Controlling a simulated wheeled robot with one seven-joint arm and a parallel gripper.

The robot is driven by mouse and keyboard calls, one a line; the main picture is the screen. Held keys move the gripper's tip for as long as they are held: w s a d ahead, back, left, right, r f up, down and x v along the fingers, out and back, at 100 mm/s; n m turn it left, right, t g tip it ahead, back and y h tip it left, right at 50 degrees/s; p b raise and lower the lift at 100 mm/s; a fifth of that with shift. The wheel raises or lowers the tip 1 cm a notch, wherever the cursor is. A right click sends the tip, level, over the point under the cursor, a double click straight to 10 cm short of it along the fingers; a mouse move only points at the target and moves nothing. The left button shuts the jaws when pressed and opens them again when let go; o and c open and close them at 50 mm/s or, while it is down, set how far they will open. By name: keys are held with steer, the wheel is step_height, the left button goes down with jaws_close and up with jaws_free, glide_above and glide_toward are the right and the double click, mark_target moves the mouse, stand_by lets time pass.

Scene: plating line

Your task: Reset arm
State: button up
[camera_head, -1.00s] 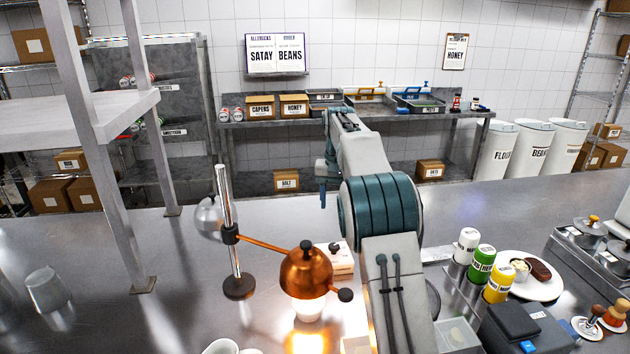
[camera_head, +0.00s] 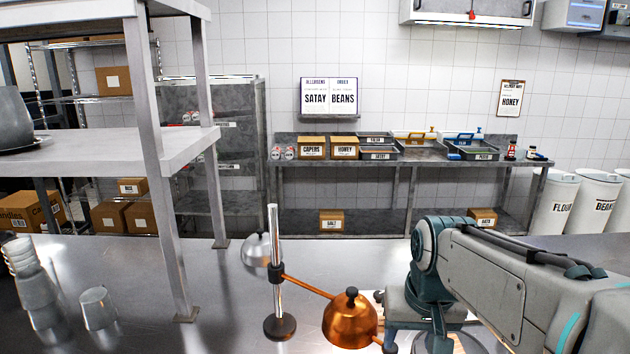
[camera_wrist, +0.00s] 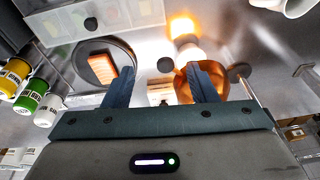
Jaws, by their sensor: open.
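My arm fills the right of the head view, folded, with its end low near the bottom edge. My gripper (camera_wrist: 163,86) shows in the wrist view with its two dark fingers apart and nothing between them. Beyond the fingers lies the steel counter with a copper heat lamp (camera_head: 350,318); the lamp also shows behind the right finger in the wrist view (camera_wrist: 186,86). The fingertips are hidden in the head view.
The lamp's post (camera_head: 274,270) stands left of my arm. Metal cups (camera_head: 97,307) sit at the left, by a shelf upright (camera_head: 163,200). In the wrist view, yellow (camera_wrist: 13,76) and green (camera_wrist: 28,98) bottles are at the left.

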steer(key=s+f, duration=0.5)
steer(key=s, duration=0.3)
steer(key=shift+s+a+n+t, duration=0.2)
steer(key=shift+s+n+t, duration=0.1)
steer(key=shift+s+n, duration=0.1)
